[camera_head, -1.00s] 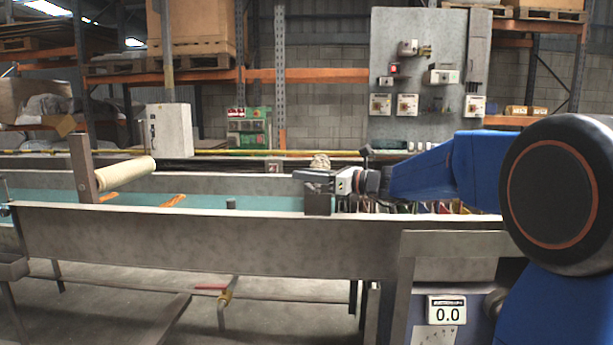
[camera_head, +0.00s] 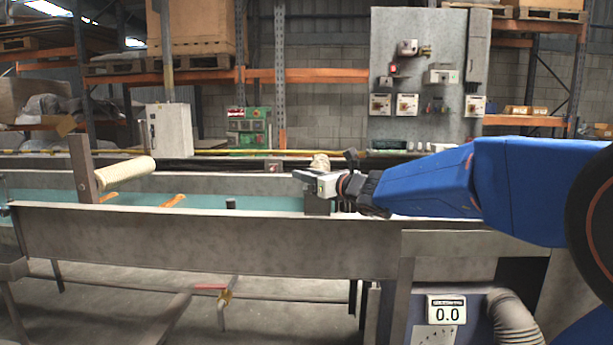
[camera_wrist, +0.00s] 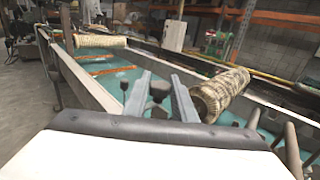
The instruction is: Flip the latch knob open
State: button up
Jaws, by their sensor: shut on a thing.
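My gripper (camera_head: 303,177) is at the trough's near wall, above a dark grey block (camera_head: 317,204). In the wrist view my two grey fingers (camera_wrist: 160,90) stand on either side of a dark round knob (camera_wrist: 160,91), which I take for the latch knob, and are shut on it. The knob's lower part and the latch under it are hidden. A second small dark knob or post (camera_wrist: 125,86) stands just left of the fingers, apart from them. In the head view my gripper hides the held knob.
The long metal trough (camera_head: 200,238) has a teal belt (camera_head: 270,202) inside. A pale roller (camera_head: 125,173) is at its left. A rope-wrapped roller (camera_wrist: 220,94) lies close to the right of my fingers in the wrist view. A hose (camera_head: 512,312) hangs at lower right.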

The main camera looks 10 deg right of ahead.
jog(key=o, duration=1)
jog(key=shift+o, duration=0.2)
jog(key=v, duration=1.7)
jog(key=shift+d, duration=0.15)
jog(key=shift+s, duration=0.15)
